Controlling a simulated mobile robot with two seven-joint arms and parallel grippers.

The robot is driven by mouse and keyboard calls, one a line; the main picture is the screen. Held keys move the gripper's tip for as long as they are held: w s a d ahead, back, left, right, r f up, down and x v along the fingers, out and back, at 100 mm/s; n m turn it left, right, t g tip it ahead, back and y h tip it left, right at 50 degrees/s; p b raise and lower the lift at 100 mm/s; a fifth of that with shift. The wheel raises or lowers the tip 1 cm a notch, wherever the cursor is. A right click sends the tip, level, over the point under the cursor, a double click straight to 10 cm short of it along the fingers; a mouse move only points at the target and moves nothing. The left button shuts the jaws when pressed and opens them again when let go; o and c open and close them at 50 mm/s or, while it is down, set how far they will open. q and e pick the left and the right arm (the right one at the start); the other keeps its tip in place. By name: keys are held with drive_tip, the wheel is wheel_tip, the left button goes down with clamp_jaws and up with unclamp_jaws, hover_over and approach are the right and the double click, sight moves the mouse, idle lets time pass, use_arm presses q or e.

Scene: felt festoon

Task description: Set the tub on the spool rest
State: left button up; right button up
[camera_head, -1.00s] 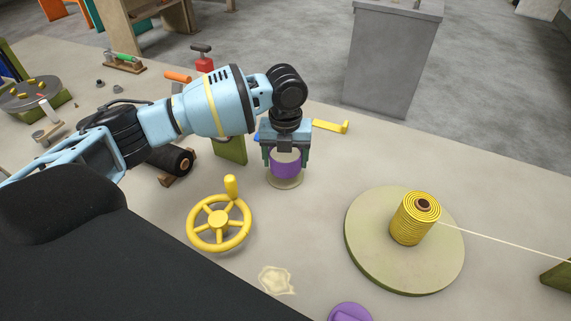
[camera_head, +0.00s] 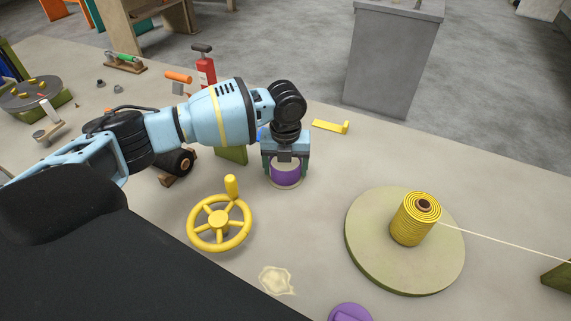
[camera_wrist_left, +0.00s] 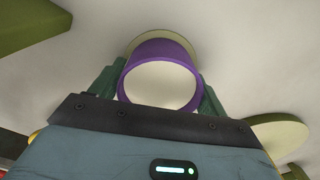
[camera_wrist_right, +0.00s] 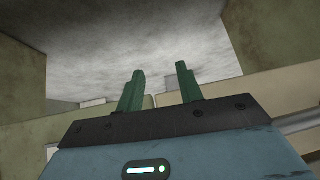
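The tub (camera_head: 286,175) is purple with a pale top. My left gripper (camera_head: 286,165) points down with its fingers on either side of it, shut on it. The left wrist view shows the tub (camera_wrist_left: 160,52) between the two green fingers. A small pale round pad (camera_head: 287,187) lies just beneath the tub, mostly hidden by it; I take it for the spool rest. I cannot tell whether tub and pad touch. My right gripper (camera_wrist_right: 160,90) is open and empty in its wrist view, and is outside the head view.
A yellow handwheel (camera_head: 219,223) stands in front and left. A large round disc (camera_head: 370,250) bears a yellow spool (camera_head: 415,218) with a thread running right. A green block (camera_head: 232,154) and a yellow bracket (camera_head: 331,126) are close behind. The table between tub and disc is clear.

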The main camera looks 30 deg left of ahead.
use_arm(q)
drive_tip(key=o, duration=0.3)
drive_tip(key=shift+o, duration=0.2)
drive_tip(key=shift+r, duration=0.1)
wheel_tip(320, 180, up, 12)
drive_tip(key=shift+p, duration=0.3)
drive_tip(key=shift+r, duration=0.1)
